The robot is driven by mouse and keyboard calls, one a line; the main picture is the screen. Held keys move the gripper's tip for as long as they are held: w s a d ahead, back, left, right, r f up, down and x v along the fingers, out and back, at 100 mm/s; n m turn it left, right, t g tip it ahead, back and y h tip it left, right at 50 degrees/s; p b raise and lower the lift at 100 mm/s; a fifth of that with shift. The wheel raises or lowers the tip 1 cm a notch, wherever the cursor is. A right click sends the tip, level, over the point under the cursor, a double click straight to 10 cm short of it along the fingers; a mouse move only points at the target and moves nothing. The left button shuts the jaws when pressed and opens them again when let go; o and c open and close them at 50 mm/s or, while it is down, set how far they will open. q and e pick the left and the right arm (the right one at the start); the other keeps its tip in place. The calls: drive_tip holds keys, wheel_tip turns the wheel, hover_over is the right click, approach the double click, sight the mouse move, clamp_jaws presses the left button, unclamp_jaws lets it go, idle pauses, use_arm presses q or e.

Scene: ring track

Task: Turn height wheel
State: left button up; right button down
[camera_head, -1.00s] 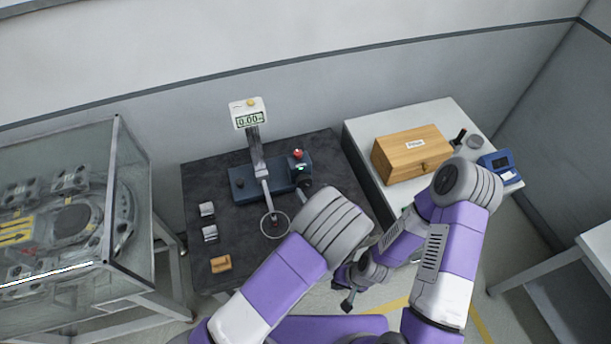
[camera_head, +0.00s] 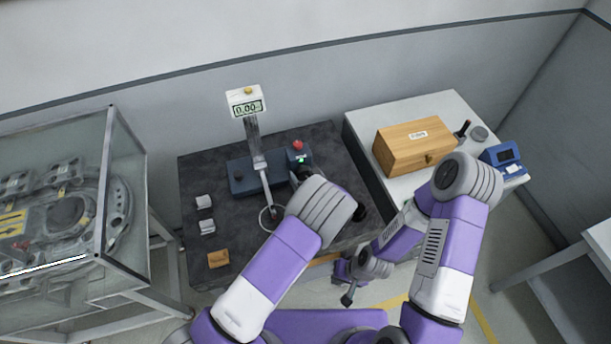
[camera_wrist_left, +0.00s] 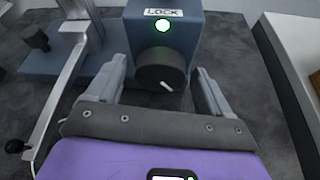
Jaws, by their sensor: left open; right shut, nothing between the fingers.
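A gauge with a blue base (camera_head: 243,181) and a display reading 0.00 (camera_head: 247,107) stands on the dark table. Its blue block bears a red button (camera_head: 297,145), a green light and a LOCK label (camera_wrist_left: 163,13). A black round knob (camera_wrist_left: 160,75) with a white mark is on the block's front. My left gripper (camera_wrist_left: 158,80) is open, with one finger on each side of the knob; contact cannot be told. In the head view its fingers are mostly hidden by my wrist. My right gripper (camera_head: 348,291) is shut and empty, low beside the table.
A slanted metal arm (camera_head: 264,178) leads from the gauge column to a thin ring (camera_head: 270,218). A wooden box (camera_head: 410,148) stands on the right table; a glass case (camera_head: 125,190) is at left.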

use_arm(q)
drive_tip(key=c, duration=1)
drive_tip(key=shift+f+b, duration=0.15)
drive_tip(key=shift+b, duration=0.45)
drive_tip(key=shift+c, duration=0.2)
drive_tip(key=n+t+h+b, duration=0.1)
drive_tip(key=n+h+b, duration=0.1)
drive_tip(key=b, duration=0.7)
drive_tip(key=n+h+b, duration=0.1)
drive_tip(key=n+b, duration=0.3)
drive_tip(key=b, duration=0.5)
drive_tip(key=shift+a+f+t+h+b, duration=0.1)
drive_tip(key=shift+a+t+h+b, duration=0.05)
drive_tip(key=shift+t+h+b, duration=0.25)
drive_tip(key=shift+r+n+b, duration=0.2)
drive_tip(key=shift+n+b, duration=0.2)
drive_tip(key=shift+b, duration=0.75)
drive_tip(key=o, duration=1)
drive_tip(key=shift+o, duration=0.2)
drive_tip(key=shift+s, duration=0.1)
drive_tip(key=p+v, duration=0.1)
drive_tip(key=v, duration=0.6)
drive_tip(key=shift+s, duration=0.2)
